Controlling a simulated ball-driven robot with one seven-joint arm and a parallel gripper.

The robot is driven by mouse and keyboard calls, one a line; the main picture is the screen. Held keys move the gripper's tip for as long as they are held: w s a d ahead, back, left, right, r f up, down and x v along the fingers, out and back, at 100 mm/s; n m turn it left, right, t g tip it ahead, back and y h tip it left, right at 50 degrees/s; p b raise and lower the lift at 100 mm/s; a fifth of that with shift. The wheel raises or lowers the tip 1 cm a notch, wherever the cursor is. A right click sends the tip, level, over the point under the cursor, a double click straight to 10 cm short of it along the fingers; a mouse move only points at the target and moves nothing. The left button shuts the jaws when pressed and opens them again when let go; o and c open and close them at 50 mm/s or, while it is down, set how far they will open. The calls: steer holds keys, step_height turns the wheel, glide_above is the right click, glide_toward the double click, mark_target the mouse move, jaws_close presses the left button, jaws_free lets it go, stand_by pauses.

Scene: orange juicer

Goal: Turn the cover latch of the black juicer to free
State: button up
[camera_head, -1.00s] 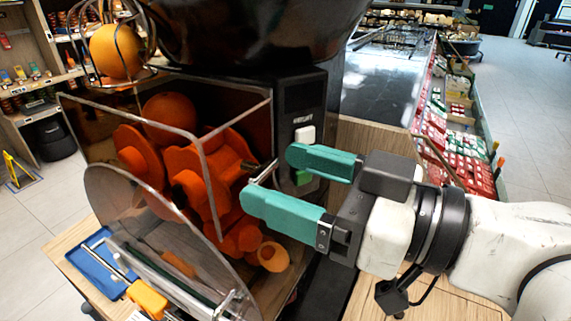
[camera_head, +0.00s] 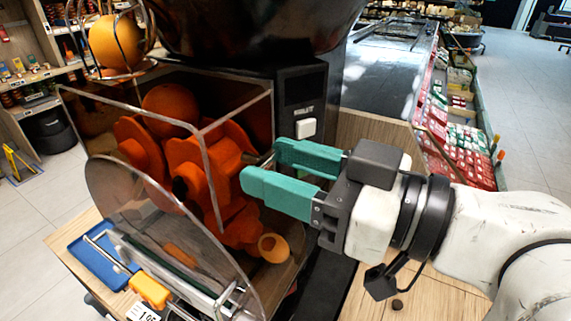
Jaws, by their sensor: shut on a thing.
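The black juicer (camera_head: 300,85) stands in the middle, with a clear cover (camera_head: 160,85) over its orange pressing drums (camera_head: 205,170). The cover latch (camera_head: 262,157) is a thin metal piece at the cover's right edge, partly hidden by my fingers. My gripper (camera_head: 261,166) comes in from the right with two teal fingers. Their tips are shut on the latch, one behind it and one in front. The exact contact and the latch's turn angle are hard to see.
A white button (camera_head: 306,129) is on the juicer's front, just above my rear finger. A wire basket holds an orange (camera_head: 116,42) at the upper left. A curved clear panel (camera_head: 150,215), a blue tray (camera_head: 98,258) and an orange-yellow block (camera_head: 150,289) are below.

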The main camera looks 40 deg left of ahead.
steer(key=shift+f+n+b, duration=0.15)
steer(key=shift+n+b, duration=0.15)
steer(key=shift+b, duration=0.3)
steer(key=n+b, duration=0.8)
steer(key=b, duration=0.3)
steer(key=shift+f+b, duration=0.2)
steer(key=shift+b, duration=0.15)
steer(key=n+b, duration=0.8)
steer(key=n, duration=0.1)
steer(key=shift+s+r, duration=0.1)
steer(key=shift+r, duration=0.1)
steer(key=shift+n, duration=0.4)
steer(key=o, duration=1.1)
steer(key=shift+c, duration=0.2)
